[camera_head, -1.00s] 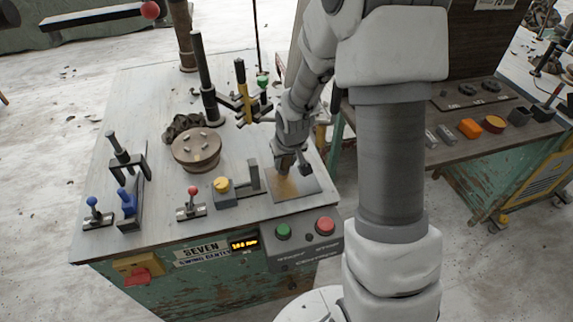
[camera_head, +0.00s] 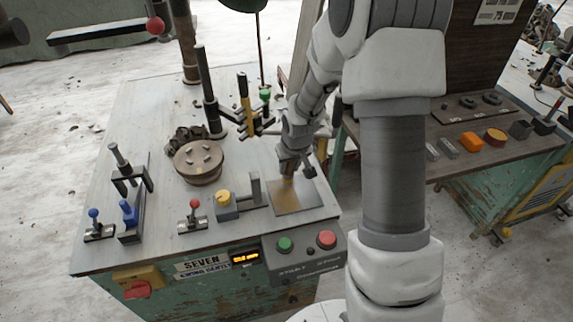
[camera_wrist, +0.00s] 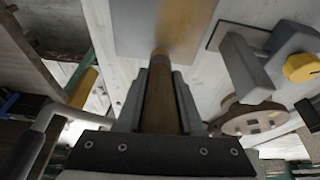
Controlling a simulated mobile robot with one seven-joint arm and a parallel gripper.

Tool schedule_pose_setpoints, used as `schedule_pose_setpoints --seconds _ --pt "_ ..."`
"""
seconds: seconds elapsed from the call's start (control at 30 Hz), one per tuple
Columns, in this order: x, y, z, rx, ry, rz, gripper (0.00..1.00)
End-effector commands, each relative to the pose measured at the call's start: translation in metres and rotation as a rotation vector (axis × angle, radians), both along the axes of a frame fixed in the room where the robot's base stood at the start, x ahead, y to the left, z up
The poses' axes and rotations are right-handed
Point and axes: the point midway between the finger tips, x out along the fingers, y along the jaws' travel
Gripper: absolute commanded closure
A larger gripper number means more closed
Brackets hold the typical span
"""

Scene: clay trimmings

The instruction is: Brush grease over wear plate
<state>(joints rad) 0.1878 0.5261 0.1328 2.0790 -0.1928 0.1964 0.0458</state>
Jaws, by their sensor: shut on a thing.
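The wear plate (camera_head: 312,197) is a flat grey square at the front right of the workbench top. A golden-brown grease patch lies over part of it; in the wrist view the patch shows on the right part of the plate (camera_wrist: 135,25). My gripper (camera_head: 288,166) is above the plate, pointing down. It is shut on the brush, whose brown wooden handle (camera_wrist: 160,110) runs between the two fingers in the wrist view. The brush's tip is at the grease patch; whether its bristles touch the plate is hard to tell.
Left of the plate stands a grey block with a yellow knob (camera_head: 223,199). Beyond are a round wooden disc (camera_head: 198,162), a dark post (camera_head: 207,90) and clamps. A button box (camera_head: 305,248) hangs at the front edge. A second bench (camera_head: 450,150) stands right.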

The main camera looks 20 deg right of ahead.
Motion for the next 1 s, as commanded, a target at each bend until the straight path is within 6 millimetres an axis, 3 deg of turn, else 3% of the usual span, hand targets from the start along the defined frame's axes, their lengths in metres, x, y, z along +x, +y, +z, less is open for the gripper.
schedule_pose_setpoints --seconds 0.23,0.57,1.0 --pt "-0.023 0.000 -0.001 -0.001 -0.001 -0.001 1.00" --pt "-0.037 0.000 -0.001 0.000 -0.002 -0.001 1.00" --pt "-0.072 0.000 -0.002 0.000 0.000 -0.001 1.00"
